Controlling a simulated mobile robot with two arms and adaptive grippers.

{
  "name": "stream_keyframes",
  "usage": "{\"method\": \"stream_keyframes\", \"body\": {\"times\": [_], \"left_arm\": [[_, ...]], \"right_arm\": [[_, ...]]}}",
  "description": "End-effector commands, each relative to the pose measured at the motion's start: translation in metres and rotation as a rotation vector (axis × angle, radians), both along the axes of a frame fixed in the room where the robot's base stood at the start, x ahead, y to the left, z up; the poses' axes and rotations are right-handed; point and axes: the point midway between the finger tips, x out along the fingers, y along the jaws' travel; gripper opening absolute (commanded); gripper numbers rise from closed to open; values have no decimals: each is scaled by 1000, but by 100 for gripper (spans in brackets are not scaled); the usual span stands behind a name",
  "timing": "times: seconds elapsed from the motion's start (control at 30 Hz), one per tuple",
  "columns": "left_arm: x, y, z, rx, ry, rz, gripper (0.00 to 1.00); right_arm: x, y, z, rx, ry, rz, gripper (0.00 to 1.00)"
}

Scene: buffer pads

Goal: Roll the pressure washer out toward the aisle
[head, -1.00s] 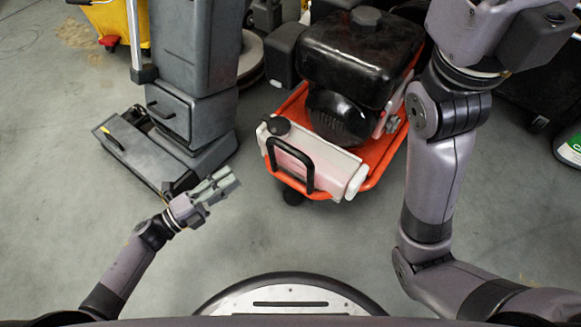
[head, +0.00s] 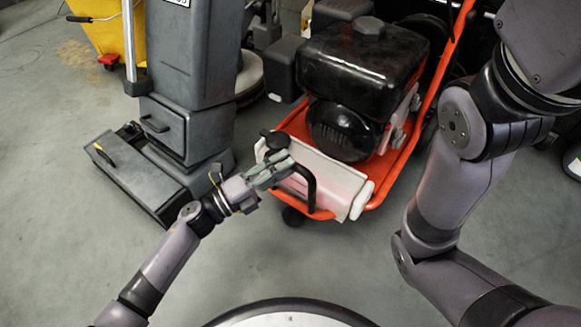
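The pressure washer stands in the centre: a black engine and tank (head: 362,65) on an orange wheeled frame (head: 398,165), with a white box at the front. A black loop handle (head: 312,190) sits on the front box. My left gripper (head: 284,164) is over the front left corner of the box, at the handle's upper end. Its fingers overlap the handle in view; I cannot tell whether they touch it or how far apart they are. My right arm crosses the right side; its gripper is outside the picture.
A grey floor machine (head: 188,110) stands close on the left, its low front box (head: 135,175) near my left forearm. A yellow bucket (head: 108,38) is behind it. Dark equipment crowds the back. The floor (head: 300,262) in front of the washer is clear.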

Motion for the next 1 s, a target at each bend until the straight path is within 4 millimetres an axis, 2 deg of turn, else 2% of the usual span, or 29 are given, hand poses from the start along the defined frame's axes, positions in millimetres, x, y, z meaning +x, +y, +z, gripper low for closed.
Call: {"method": "stream_keyframes", "body": {"times": [0.2,0.53,1.0], "left_arm": [[11,-17,3,-1,1,0,38],[12,-20,4,1,1,0,37],[12,-19,4,1,1,0,6]], "right_arm": [[0,0,-9,0,0,0,40],[0,0,-8,-1,0,0,40],[0,0,-8,-1,0,0,40]]}}
